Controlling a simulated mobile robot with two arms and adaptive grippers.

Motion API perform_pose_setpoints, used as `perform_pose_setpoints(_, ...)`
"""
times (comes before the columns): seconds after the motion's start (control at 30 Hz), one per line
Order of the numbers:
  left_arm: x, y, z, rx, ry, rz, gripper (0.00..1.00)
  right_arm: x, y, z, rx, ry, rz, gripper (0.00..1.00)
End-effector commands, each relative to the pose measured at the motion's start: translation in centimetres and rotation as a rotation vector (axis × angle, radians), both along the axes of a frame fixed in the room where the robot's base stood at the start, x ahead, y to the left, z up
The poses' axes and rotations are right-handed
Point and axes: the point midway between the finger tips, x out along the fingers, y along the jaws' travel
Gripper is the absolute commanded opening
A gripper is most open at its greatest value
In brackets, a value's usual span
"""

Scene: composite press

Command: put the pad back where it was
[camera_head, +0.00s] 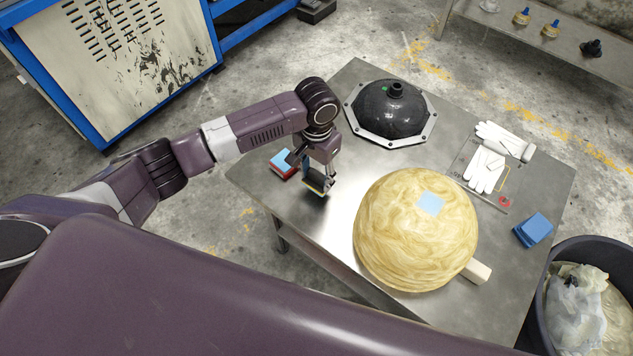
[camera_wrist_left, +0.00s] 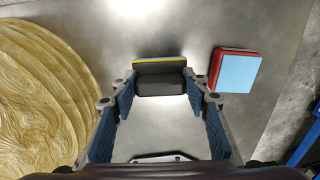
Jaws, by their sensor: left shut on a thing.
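My left gripper (camera_head: 316,179) is shut on a dark pad (camera_head: 322,186) with a yellow layer along one edge. In the left wrist view the dark pad (camera_wrist_left: 160,86) sits between the fingertips, over the bare metal table; I cannot tell whether it touches the table. A red pad with a light blue top (camera_head: 283,163) lies just left of the gripper near the table's left edge. It also shows in the left wrist view (camera_wrist_left: 236,72), right of the held pad and apart from it. My right gripper is not in view.
A large yellowish fibrous dome (camera_head: 400,245) with a light blue square (camera_head: 430,203) on top stands right of the gripper. A black dome (camera_head: 391,110) on a bolted plate is behind. Gloves (camera_head: 485,168), blue blocks (camera_head: 534,229) and a bin (camera_head: 545,310) are at right.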

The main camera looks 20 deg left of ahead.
Motion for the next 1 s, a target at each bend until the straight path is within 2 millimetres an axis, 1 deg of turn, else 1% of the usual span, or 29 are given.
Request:
perform_pose_setpoints(0.1, -0.2, 0.0, -2.1, 0.001, 0.005, 0.001, 0.15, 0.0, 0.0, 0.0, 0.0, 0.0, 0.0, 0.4)
perform_pose_setpoints(0.23, -0.1, 0.0, -3.5, 0.0, 0.003, 0.001, 0.15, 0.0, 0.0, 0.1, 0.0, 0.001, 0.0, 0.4)
perform_pose_setpoints(0.67, -0.1, 0.0, -4.1, -0.001, 0.001, 0.0, 0.15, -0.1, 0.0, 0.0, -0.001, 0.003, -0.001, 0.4)
perform_pose_setpoints(0.7, -0.1, 0.0, -4.1, 0.0, 0.001, 0.0, 0.47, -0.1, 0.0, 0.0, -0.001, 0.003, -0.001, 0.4)
perform_pose_setpoints(0.8, -0.1, 0.0, -4.1, 0.0, 0.001, 0.0, 0.58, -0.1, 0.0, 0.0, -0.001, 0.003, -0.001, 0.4)
perform_pose_setpoints(0.83, -0.1, 0.0, -4.1, 0.0, 0.001, 0.0, 0.6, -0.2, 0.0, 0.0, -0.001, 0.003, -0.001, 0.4)
perform_pose_setpoints(1.0, -0.1, 0.0, -4.1, 0.001, 0.002, 0.0, 0.6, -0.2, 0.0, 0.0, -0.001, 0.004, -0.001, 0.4)
